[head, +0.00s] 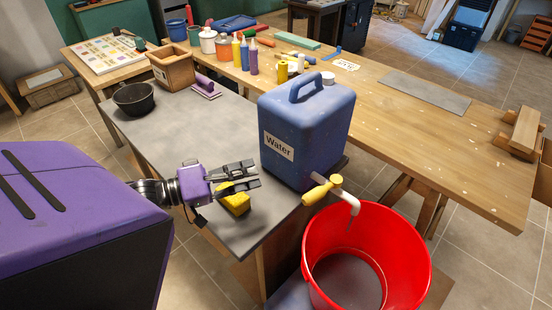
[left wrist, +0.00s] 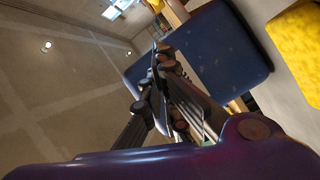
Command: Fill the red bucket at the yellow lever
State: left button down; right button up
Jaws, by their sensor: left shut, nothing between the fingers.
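The red bucket (head: 413,255) stands below the spout at the lower right. A dark grey round area shows inside it; I cannot tell whether it is water or the bottom. The blue water jug (head: 318,125) stands on the grey bench end and also shows in the left wrist view (left wrist: 222,55). Its yellow lever (head: 320,191) sits on the white spout (head: 348,201), which points down over the bucket. My left gripper (head: 258,174) is shut and empty, left of the jug and apart from the lever. It also shows in the left wrist view (left wrist: 160,55). My right gripper is out of view.
A yellow sponge (head: 236,204) lies on the grey bench (head: 180,140) just below my left gripper. A black bowl (head: 133,97), a purple trowel (head: 205,86) and a wooden box (head: 172,69) stand further back. A long wooden table (head: 420,140) runs behind the jug.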

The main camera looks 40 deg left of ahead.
aim_at(323, 190)
pick_arm(q)
jog(key=shift+n, duration=0.5)
jog(key=x, duration=0.9)
jog(key=shift+w+d+f, duration=0.15)
jog(key=shift+f, duration=0.15)
jog(key=d, duration=0.1)
jog(key=d+f, duration=0.1)
jog(key=d, duration=0.1)
jog(key=shift+s+d+f+p, duration=0.35)
jog(key=shift+d+p, duration=0.05)
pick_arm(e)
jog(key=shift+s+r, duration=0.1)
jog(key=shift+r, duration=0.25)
pick_arm(q)
jog(key=shift+d, duration=0.1)
